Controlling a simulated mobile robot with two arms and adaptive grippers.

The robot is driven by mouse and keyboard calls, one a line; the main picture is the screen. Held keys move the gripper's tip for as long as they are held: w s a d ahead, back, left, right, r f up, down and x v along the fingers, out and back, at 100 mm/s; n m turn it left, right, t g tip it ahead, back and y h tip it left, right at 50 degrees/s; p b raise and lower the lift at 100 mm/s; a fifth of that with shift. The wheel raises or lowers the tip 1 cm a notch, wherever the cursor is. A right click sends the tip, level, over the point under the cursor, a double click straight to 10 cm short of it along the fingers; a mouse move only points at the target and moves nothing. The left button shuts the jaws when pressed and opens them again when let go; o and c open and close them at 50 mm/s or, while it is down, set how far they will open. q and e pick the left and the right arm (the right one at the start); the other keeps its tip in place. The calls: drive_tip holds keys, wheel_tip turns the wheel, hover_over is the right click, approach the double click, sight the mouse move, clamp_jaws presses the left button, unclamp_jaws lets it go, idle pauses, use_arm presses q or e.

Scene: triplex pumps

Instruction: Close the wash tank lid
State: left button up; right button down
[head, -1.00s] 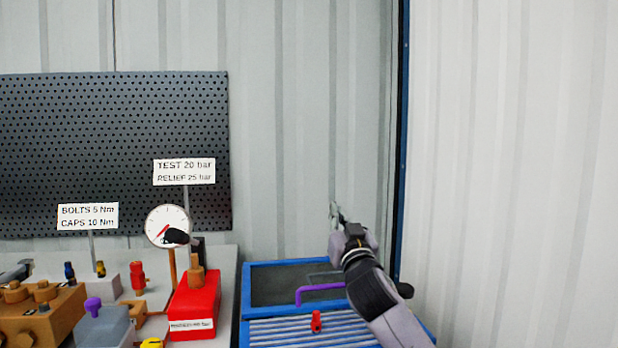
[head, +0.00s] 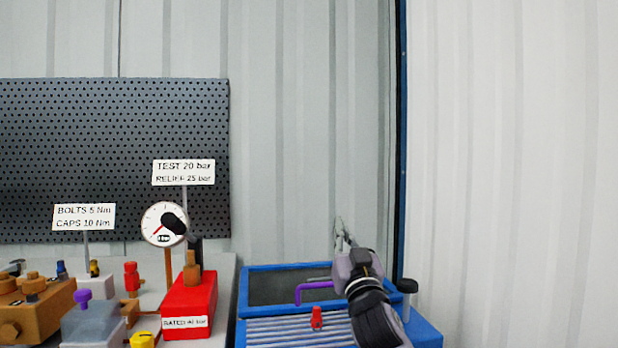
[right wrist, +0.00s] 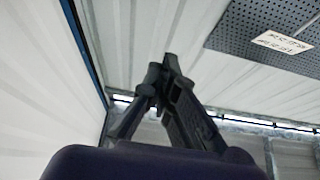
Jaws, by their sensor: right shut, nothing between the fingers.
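The wash tank is the blue-framed box (head: 300,269) at the lower middle of the head view. Its dark grey area lies behind a ribbed blue-and-white surface (head: 280,332). A purple bent bar (head: 299,293) crosses the front of the dark area. My right gripper (head: 343,230) points up and away above the tank's back right, against the wall. It is shut and empty. In the right wrist view its dark fingers (right wrist: 160,80) show against wall and ceiling.
A small red part (head: 317,318) is on the ribbed surface. A black-topped post (head: 407,287) stands at the tank's right. Left of the tank are a red pump box (head: 190,302), a gauge (head: 163,224) and bench parts. A wall closes off the right.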

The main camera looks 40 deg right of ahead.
use_arm(q)
drive_tip(key=shift+w+d+r, duration=0.1)
drive_tip(key=shift+w+r, duration=0.15)
drive_tip(key=shift+r, duration=0.15)
use_arm(e)
drive_tip(key=shift+s+f, duration=0.1)
drive_tip(key=shift+a, duration=0.1)
drive_tip(key=shift+s+a+f, duration=0.15)
drive_tip(key=shift+s+f, duration=0.05)
drive_tip(key=shift+s, duration=0.05)
drive_tip(key=s+a, duration=0.6)
drive_tip(key=s, duration=0.5)
drive_tip(key=shift+f, duration=0.1)
